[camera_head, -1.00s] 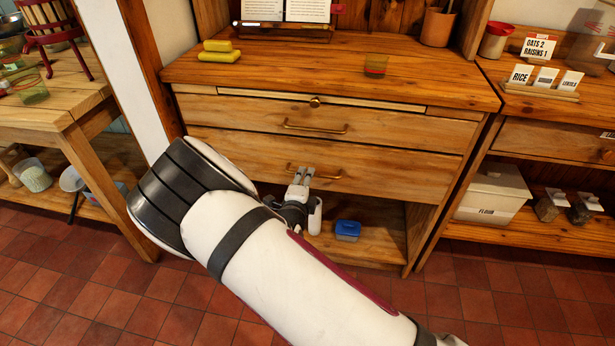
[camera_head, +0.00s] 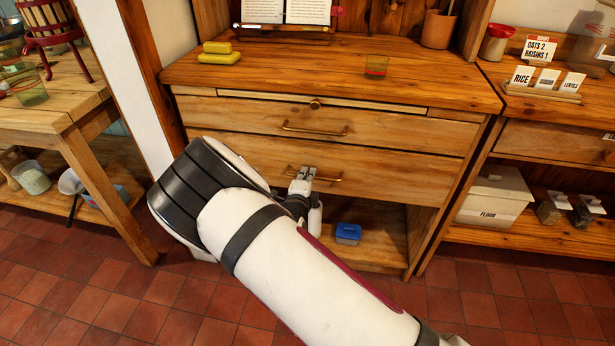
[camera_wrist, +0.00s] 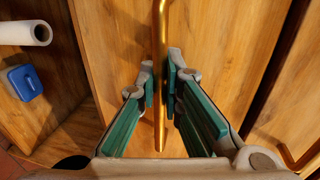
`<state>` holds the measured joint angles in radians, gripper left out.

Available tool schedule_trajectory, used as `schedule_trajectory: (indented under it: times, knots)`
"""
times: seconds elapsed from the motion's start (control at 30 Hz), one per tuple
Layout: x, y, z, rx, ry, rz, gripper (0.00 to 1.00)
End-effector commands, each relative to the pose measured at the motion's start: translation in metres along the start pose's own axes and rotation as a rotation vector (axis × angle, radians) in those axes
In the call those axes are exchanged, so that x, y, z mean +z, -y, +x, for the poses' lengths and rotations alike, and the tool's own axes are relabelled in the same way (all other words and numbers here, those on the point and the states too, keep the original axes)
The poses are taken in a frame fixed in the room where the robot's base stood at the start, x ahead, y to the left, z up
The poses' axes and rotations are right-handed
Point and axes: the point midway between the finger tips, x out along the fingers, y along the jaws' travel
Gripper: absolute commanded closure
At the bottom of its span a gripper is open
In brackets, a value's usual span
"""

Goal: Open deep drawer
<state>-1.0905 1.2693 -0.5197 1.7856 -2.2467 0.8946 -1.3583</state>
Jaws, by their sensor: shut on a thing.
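The deep drawer (camera_head: 400,176) is the lower, taller drawer front of the pine cabinet, and it looks flush or nearly flush with the cabinet. Its brass bar handle (camera_wrist: 160,40) runs between my fingers in the wrist view. My gripper (camera_head: 303,174) is at the left part of this handle in the head view. In the wrist view my gripper (camera_wrist: 161,84) has its two teal-padded fingers on either side of the bar, shut on it.
A shallower drawer (camera_head: 380,132) with its own brass handle sits above. On the open shelf below are a blue box (camera_head: 348,233) and a white roll (camera_wrist: 18,33). A cup (camera_head: 376,67) and yellow blocks (camera_head: 219,57) stand on the top. Red tiled floor lies in front.

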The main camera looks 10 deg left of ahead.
Motion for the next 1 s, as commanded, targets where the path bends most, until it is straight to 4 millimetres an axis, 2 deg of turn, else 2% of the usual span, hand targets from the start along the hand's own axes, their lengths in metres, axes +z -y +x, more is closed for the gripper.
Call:
schedule_trajectory:
  times: [0.17,0.37,1.0]
  knots:
    - [0.000,-0.001,-0.004,0.002,0.000,0.000,1.00]
    - [0.001,-0.004,-0.024,0.004,0.002,-0.003,1.00]
    - [0.001,-0.027,-0.138,0.004,0.003,-0.004,1.00]
